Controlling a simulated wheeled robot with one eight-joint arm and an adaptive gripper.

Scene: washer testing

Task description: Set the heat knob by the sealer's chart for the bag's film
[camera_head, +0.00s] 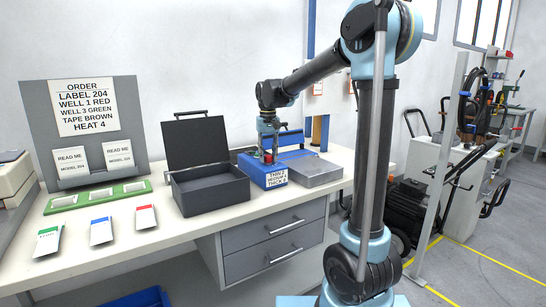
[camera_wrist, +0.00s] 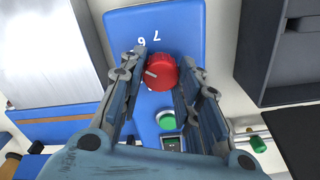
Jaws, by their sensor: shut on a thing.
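The blue sealer (camera_head: 262,175) stands on the bench with a white chart (camera_head: 277,177) on its front; its small lines seem to start THIN, MEDIUM and THICK, but the numbers are not surely legible. In the wrist view, my gripper (camera_wrist: 162,68) is shut on the red heat knob (camera_wrist: 163,75), fingers on either side. The knob's pale mark lies toward the picture's left. Digits 6 and 7 show above the knob; other digits are hidden. A green button (camera_wrist: 167,120) sits below it. White packets with green (camera_head: 48,242), blue (camera_head: 101,231) and red (camera_head: 146,217) tops lie in front.
An order sheet (camera_head: 86,106) reads LABEL 204, WELL 1 RED, WELL 3 GREEN, TAPE BROWN, HEAT 4. READ ME cards (camera_head: 70,162) stand below it. An open dark case (camera_head: 210,190) is left of the sealer; a grey flat box (camera_head: 308,171) is right.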

